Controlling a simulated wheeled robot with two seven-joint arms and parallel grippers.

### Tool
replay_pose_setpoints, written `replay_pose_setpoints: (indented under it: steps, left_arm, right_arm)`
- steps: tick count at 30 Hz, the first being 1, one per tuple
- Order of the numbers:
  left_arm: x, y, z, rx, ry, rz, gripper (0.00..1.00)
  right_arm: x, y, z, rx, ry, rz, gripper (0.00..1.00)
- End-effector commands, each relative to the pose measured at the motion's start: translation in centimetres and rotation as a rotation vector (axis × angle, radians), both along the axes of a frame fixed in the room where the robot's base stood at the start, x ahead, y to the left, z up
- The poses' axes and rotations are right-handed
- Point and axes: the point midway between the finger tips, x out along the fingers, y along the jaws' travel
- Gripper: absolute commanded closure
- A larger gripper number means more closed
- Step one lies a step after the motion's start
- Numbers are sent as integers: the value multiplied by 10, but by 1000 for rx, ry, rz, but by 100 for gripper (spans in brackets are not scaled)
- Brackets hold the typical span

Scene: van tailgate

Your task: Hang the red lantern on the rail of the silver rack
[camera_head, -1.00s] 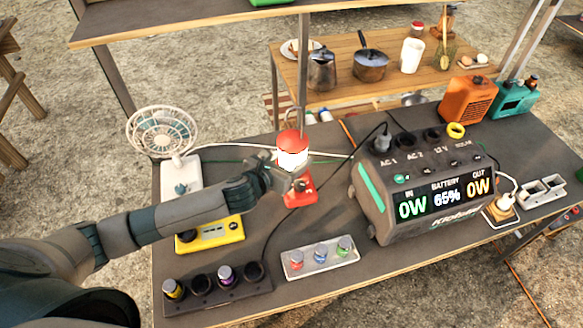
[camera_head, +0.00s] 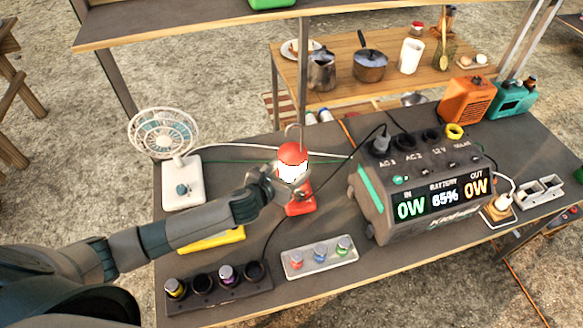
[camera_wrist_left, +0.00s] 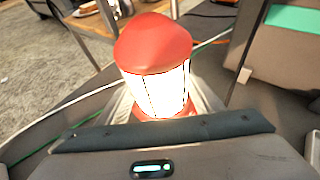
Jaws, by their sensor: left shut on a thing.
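The red lantern (camera_head: 292,153) has a red cap, a glowing white middle, a red base and a thin wire loop on top. My left gripper (camera_head: 279,185) is shut on it from the left, around its middle. In the left wrist view the lantern (camera_wrist_left: 153,60) stands between the fingers, its lower part hidden by my gripper. It looks about upright over the dark table; I cannot tell whether its base touches the top. Grey metal posts (camera_head: 303,70) carry a shelf behind the table. I cannot make out a distinct silver rack or its rail. My right gripper is not in view.
A black power station (camera_head: 375,212) stands right of the lantern, a white fan (camera_head: 183,185) left. A pale tray (camera_head: 295,267) and a dark socket strip (camera_head: 205,297) lie in front. A yellow box (camera_head: 212,240) is under my arm. Cables run behind the lantern.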

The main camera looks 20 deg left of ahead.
Motion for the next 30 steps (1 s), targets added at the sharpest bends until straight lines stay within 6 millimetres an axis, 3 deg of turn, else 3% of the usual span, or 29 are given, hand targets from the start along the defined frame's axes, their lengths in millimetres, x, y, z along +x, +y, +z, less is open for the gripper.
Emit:
replay_pose_setpoints:
  steps: [4, 5, 7, 17, 25, 30]
  left_arm:
    - [1, 0, -2, 0, -3, 0, 89]
    - [0, 0, -3, 1, 0, 1, 35]
    - [0, 0, -3, 1, 0, 0, 21]
    - [0, 0, -3, 0, 0, 0, 21]
    - [0, 0, -7, -1, -1, -1, 21]
    - [-21, 6, 4, 1, 0, -2, 21]
  right_arm:
    - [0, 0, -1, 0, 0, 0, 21]
    - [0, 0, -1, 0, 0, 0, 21]
    - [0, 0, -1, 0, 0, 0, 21]
    - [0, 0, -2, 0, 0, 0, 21]
    - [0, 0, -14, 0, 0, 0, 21]
    - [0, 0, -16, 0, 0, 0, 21]
